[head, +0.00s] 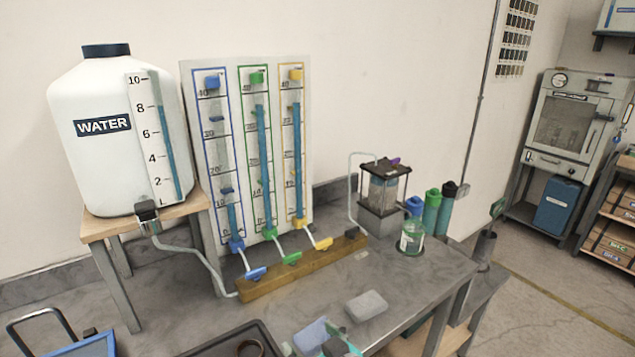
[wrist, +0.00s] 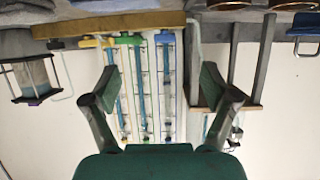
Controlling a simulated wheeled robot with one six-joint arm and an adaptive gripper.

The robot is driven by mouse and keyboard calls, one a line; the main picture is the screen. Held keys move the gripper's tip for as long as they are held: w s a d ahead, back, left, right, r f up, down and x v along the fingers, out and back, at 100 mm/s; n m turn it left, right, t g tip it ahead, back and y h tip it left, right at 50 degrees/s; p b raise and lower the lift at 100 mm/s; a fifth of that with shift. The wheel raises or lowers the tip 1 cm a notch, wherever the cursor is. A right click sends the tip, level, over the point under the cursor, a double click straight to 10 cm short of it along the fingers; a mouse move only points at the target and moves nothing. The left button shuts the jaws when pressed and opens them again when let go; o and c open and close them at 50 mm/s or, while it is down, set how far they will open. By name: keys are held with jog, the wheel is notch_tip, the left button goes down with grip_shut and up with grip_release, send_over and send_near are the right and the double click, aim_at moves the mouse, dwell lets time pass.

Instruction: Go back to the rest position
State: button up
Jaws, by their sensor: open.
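My gripper (wrist: 158,78) is open in the wrist view, with nothing between its two dark fingers. The wrist view is upside down and looks towards the gauge board (wrist: 181,100), apart from the fingers. In the head view the gauge board (head: 225,100) stands upright with blue, green and yellow columns. Below it, a blue lever (head: 255,273), a green lever (head: 291,258) and a yellow lever (head: 323,243) sit along a wooden block (head: 300,270). Green and blue shapes at the bottom of the head view are partly cut off, and I cannot tell what they are.
A white water tank (head: 115,165) stands on a wooden stand (head: 100,226) at the left. A pump-like glass device (head: 383,190), a jar (head: 411,238) and several bottles stand at the bench's right. A grey pad (head: 366,305) and dark tray (head: 225,342) lie near the front.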

jog(key=s+d+f+m+t+h, duration=0.1)
jog(key=s+d+f+m+h, duration=0.1)
jog(key=s+d+f, duration=0.6)
jog(key=s+d+f+m+t+h, duration=0.1)
jog(key=s+d+f+m+h, duration=0.1)
jog(key=s+d+f, duration=0.6)
jog(key=s+d+r+m+h, duration=0.1)
jog(key=s+d+r, duration=0.1)
jog(key=s, duration=1)
jog(key=s+d+r+m+t+h, duration=0.1)
jog(key=s+r, duration=0.3)
jog(key=s, duration=0.8)
jog(key=shift+s+d+h, duration=0.2)
jog(key=shift+d+h, duration=0.15)
jog(key=shift+h, duration=0.25)
